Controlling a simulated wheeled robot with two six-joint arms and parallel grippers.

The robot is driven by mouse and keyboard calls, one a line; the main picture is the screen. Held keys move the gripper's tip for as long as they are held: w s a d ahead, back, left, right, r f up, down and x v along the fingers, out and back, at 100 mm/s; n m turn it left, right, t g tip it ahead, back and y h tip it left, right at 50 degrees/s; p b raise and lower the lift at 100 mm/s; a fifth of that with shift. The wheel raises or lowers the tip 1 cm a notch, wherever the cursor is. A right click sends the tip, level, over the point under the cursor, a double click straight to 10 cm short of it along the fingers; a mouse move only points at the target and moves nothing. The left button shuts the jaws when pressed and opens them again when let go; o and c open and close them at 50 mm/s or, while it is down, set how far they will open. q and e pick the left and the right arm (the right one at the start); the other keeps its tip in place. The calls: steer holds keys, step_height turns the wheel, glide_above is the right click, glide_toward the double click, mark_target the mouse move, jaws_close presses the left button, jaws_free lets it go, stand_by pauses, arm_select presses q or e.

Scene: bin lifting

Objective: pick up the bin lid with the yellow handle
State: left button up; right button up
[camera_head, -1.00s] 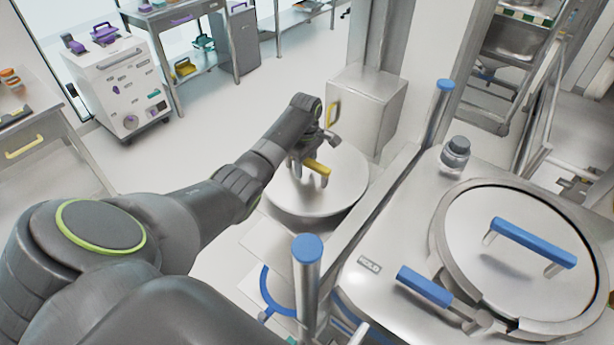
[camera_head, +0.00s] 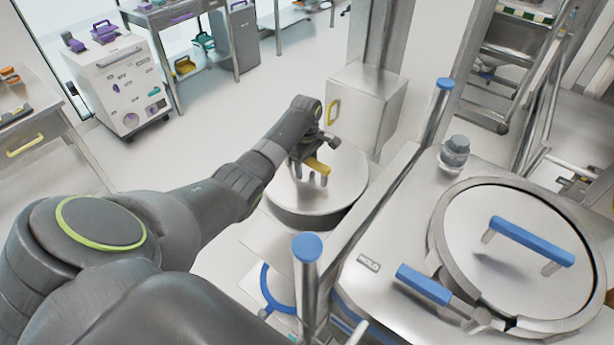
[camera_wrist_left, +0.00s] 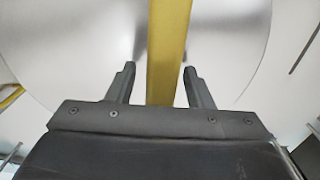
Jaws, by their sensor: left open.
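The round metal bin lid (camera_head: 343,178) lies on the bin, left of the large steel vessel in the head view. Its yellow handle (camera_head: 317,166) stands up from the lid's middle. My left gripper (camera_head: 306,172) is over the lid, at the handle. In the left wrist view the yellow handle (camera_wrist_left: 168,50) runs lengthwise between the two open fingers of my left gripper (camera_wrist_left: 160,82), with a gap on each side. The lid's pale surface (camera_wrist_left: 225,40) fills most of that view. My right gripper is not in view.
A steel vessel with a blue-handled lid (camera_head: 520,255) and blue-capped posts (camera_head: 307,247) stands right of the bin. A metal box (camera_head: 367,105) with a yellow handle is behind the bin. A white cart (camera_head: 122,85) stands farther back, with clear floor between.

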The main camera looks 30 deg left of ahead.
arm_select(q)
steer(key=shift+c, duration=0.2)
jaws_close()
stand_by(1.1)
steer(key=shift+w+a+r, duration=0.1)
steer(key=shift+w, duration=0.1)
